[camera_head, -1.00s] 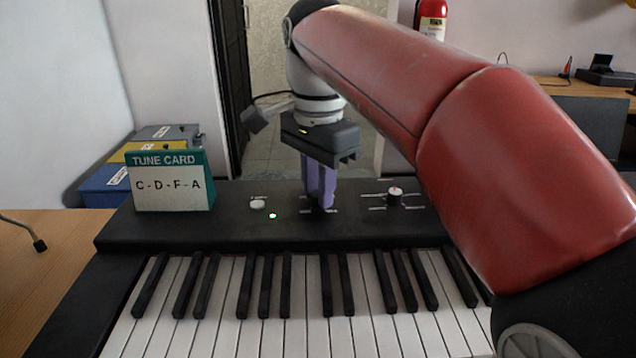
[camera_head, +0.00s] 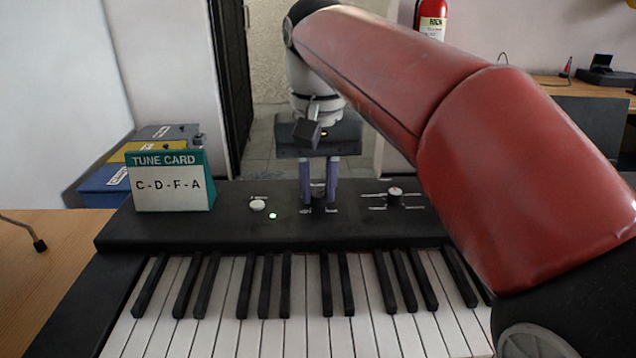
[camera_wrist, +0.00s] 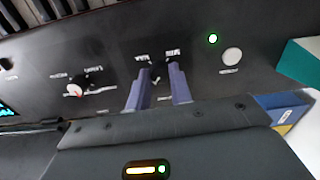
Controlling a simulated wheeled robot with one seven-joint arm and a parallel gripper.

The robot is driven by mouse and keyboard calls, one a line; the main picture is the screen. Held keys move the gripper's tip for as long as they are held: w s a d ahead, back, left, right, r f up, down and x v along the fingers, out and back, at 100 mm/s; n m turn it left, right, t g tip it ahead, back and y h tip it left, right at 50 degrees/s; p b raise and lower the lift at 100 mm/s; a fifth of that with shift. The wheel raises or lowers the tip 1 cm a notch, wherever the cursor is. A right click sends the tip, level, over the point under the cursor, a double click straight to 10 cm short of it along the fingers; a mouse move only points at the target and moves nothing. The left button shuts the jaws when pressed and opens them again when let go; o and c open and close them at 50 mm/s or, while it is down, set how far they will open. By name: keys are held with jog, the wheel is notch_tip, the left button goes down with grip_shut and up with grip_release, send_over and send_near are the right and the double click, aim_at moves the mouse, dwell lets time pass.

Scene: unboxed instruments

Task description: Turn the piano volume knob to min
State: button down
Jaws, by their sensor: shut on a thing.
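The piano (camera_head: 150,232) has a black top panel above its keys. A small dark volume knob (camera_head: 318,199) sits on the panel. In the wrist view the volume knob (camera_wrist: 158,70) lies between the fingertips, mostly dark, with small white labels that look like MIN and MAX beside it. My gripper (camera_head: 318,203) points down with its purple fingers on either side of this knob, shut on it. It also shows in the wrist view (camera_wrist: 160,72). The knob's pointer direction is too small and dark to tell.
A second knob (camera_head: 394,197) with a red mark stands right of my gripper. A white button (camera_head: 257,204) and a green light (camera_head: 272,216) are to its left. A tune card (camera_head: 172,182) stands on the panel's left end. Colored boxes (camera_head: 105,180) sit behind it.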

jog(key=n, duration=0.4)
jog(key=shift+n, duration=0.3)
jog(key=n, duration=0.4)
jog(key=shift+n, duration=0.3)
jog(key=n, duration=0.4)
jog(key=shift+n, duration=0.3)
jog(key=n, duration=1.3)
jog(key=shift+n, duration=0.3)
jog(key=n, duration=0.4)
jog(key=shift+n, duration=2.1)
